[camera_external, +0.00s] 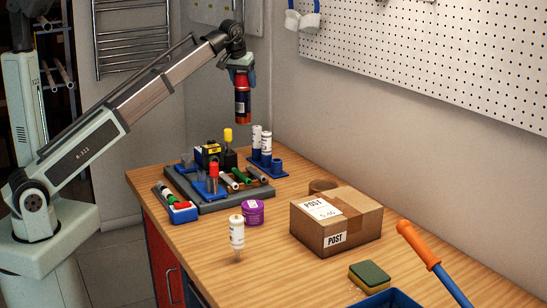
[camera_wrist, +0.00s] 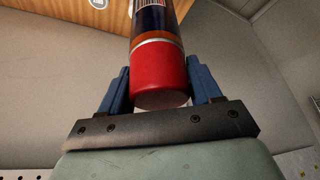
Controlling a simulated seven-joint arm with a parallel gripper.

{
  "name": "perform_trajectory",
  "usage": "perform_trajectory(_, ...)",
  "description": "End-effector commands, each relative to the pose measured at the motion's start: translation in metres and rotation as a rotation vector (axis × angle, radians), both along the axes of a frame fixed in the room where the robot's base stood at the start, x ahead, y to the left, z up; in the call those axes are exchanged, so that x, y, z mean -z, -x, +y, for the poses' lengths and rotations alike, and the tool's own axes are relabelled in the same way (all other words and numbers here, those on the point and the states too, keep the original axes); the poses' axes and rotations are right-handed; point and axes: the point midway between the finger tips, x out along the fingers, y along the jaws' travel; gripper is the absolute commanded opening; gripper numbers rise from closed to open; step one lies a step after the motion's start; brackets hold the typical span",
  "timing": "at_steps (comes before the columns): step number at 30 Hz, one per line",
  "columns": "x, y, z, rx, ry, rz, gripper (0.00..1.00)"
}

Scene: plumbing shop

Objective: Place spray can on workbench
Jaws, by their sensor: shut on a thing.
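The spray can (camera_external: 242,104) is dark with a red cap and orange bands. My gripper (camera_external: 240,70) is shut on its red cap end, and the can hangs upright below it, in the air above the back of the workbench (camera_external: 190,238). In the wrist view the can (camera_wrist: 158,62) sits between the two blue fingers of my gripper (camera_wrist: 158,88), with its far end cut off by the top edge. The can touches nothing else that I can see.
A grey tray (camera_external: 215,206) with tools and bottles lies below. The front left wood is clear.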

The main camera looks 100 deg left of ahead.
Motion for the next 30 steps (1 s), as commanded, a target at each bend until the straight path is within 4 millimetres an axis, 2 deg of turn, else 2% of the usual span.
perform_trajectory(3, 0.0, -0.037, -0.024, 0.06, -0.001, 0.0, 0.02)
perform_trajectory(8, 0.0, -0.087, -0.061, 0.144, 0.0, 0.0, 0.02)
perform_trajectory(15, 0.0, -0.156, -0.124, 0.271, 0.0, 0.0, 0.02)
perform_trajectory(23, 0.0, -0.223, -0.202, 0.408, 0.001, 0.0, 0.02)
perform_trajectory(30, 0.0, -0.275, -0.281, 0.534, 0.001, 0.0, 0.02)
